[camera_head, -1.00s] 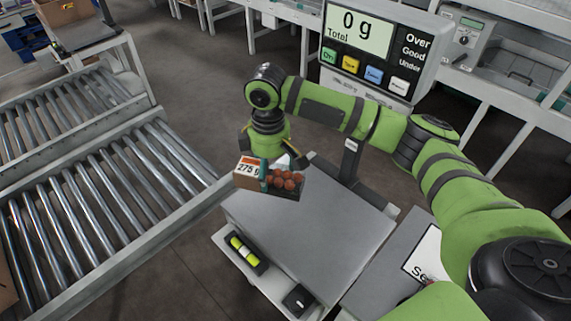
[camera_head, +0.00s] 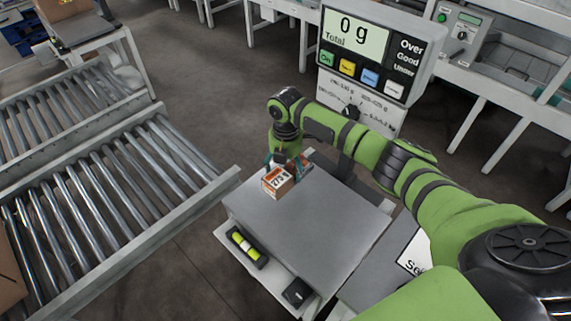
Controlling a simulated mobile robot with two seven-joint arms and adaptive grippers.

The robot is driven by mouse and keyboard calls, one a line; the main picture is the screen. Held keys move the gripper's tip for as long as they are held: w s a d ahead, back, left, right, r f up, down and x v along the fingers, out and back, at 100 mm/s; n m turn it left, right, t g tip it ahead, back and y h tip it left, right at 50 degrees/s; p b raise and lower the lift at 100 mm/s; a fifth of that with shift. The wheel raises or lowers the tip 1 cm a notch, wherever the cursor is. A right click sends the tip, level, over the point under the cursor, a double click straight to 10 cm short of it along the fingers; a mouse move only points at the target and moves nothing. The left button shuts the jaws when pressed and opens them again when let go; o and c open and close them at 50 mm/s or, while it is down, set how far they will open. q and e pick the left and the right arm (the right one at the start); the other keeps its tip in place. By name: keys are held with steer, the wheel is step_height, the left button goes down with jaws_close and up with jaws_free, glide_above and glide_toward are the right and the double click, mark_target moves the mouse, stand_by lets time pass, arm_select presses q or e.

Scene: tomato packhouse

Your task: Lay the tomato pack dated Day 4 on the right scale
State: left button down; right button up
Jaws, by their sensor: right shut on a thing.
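The tomato pack (camera_head: 277,181) shows as a small box with an orange and white label. It is over the far left part of the scale's grey platform (camera_head: 315,222). My right gripper (camera_head: 287,165) is shut on the pack from behind and above. I cannot tell whether the pack touches the platform. The tomatoes in it are mostly hidden now, and no date can be read. The scale display (camera_head: 356,38) reads 0 g. My left gripper is not in view.
Roller conveyors (camera_head: 100,190) fill the left side, with a gap to the scale. A cardboard box (camera_head: 75,20) stands at the far left. A yellow-green level vial (camera_head: 244,246) sits at the scale's front. A white sign (camera_head: 415,252) lies right of the scale.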

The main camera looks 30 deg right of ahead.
steer(key=shift+f+b, duration=2.7)
steer(key=shift+b, duration=0.15)
steer(key=shift+f+b, duration=0.4)
steer(key=shift+f, duration=0.9)
steer(key=shift+f, duration=0.4)
steer(key=o, duration=1.3)
steer(key=shift+r, duration=0.1)
step_height(320, 180, up, 12)
steer(key=shift+f, duration=0.1)
